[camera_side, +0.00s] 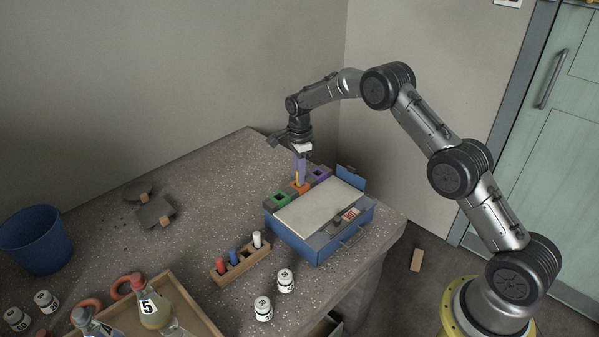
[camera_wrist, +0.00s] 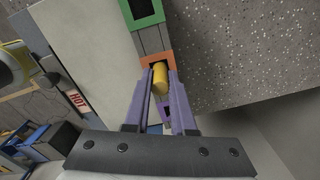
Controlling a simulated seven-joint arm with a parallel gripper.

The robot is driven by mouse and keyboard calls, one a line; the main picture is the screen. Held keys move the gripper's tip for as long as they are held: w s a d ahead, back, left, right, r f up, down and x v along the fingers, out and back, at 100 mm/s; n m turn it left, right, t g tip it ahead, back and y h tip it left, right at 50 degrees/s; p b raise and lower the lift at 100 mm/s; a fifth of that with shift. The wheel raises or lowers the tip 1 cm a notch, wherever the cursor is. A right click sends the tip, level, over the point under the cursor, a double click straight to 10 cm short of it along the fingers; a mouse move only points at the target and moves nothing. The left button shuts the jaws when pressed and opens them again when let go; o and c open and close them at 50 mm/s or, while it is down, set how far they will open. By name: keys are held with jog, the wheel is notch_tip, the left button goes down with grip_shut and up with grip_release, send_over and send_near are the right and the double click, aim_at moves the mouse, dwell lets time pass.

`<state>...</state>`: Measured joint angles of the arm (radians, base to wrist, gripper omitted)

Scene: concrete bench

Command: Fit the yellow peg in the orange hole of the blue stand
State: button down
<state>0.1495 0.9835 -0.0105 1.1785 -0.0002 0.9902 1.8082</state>
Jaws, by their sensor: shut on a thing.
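My gripper (camera_side: 300,178) points down over the back row of the blue stand (camera_side: 336,250). Its purple fingers are shut on the yellow peg (camera_side: 297,177). In the wrist view the yellow peg (camera_wrist: 160,82) lies between the fingertips of my gripper (camera_wrist: 161,76). Its far end overlaps the dark opening of the orange hole (camera_wrist: 157,58). In the side view the orange hole (camera_side: 305,188) is right below the fingers and partly hidden. I cannot tell whether the peg's tip is inside the hole or just above it.
A green hole (camera_side: 281,198) and a purple hole (camera_side: 320,172) flank the orange one. A wooden rack (camera_side: 240,268) holds red, blue and white pegs in front. White jars (camera_side: 285,281), a tray (camera_side: 190,305) with flasks and a blue bin (camera_side: 36,240) stand farther left.

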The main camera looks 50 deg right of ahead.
jog(key=shift+f, duration=0.25)
jog(key=c, duration=0.7)
grip_release()
notch_tip(320, 180, up, 14)
jog(key=shift+f, duration=0.1)
